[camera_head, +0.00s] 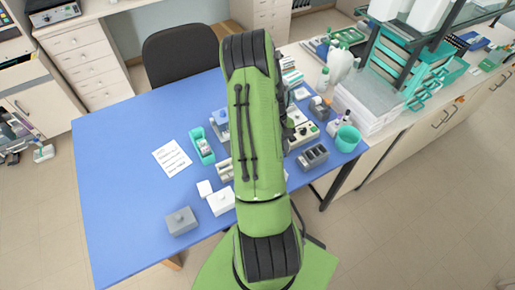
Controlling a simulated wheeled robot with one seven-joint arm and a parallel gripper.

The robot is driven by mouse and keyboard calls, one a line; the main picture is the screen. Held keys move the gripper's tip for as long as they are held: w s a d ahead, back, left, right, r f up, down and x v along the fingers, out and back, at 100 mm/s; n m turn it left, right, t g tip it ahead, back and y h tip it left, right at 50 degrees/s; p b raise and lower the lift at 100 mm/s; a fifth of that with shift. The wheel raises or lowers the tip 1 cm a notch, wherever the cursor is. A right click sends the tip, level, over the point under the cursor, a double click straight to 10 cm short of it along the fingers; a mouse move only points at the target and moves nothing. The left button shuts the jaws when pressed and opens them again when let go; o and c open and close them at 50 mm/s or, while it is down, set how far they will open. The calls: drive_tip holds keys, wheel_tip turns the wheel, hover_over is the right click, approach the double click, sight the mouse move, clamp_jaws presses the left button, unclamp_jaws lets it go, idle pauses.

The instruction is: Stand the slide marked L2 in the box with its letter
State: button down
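My green arm rises through the middle of the view and covers the centre of the blue table (125,165). My gripper is hidden and cannot be seen. No slide marked L2 can be made out, and no letter on any box is readable. A teal open holder (201,146) with pale contents stands left of my arm. A grey box with a knob (181,222) and a white box with a knob (222,201) stand at the table's front. A dark grey compartmented block (313,157) is right of my arm.
A printed sheet (172,158) lies left of the teal holder. A teal cup (347,139) stands near the table's right edge, by small bottles. A black chair (181,53) is behind the table. A crowded bench is at the right. The table's left part is clear.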

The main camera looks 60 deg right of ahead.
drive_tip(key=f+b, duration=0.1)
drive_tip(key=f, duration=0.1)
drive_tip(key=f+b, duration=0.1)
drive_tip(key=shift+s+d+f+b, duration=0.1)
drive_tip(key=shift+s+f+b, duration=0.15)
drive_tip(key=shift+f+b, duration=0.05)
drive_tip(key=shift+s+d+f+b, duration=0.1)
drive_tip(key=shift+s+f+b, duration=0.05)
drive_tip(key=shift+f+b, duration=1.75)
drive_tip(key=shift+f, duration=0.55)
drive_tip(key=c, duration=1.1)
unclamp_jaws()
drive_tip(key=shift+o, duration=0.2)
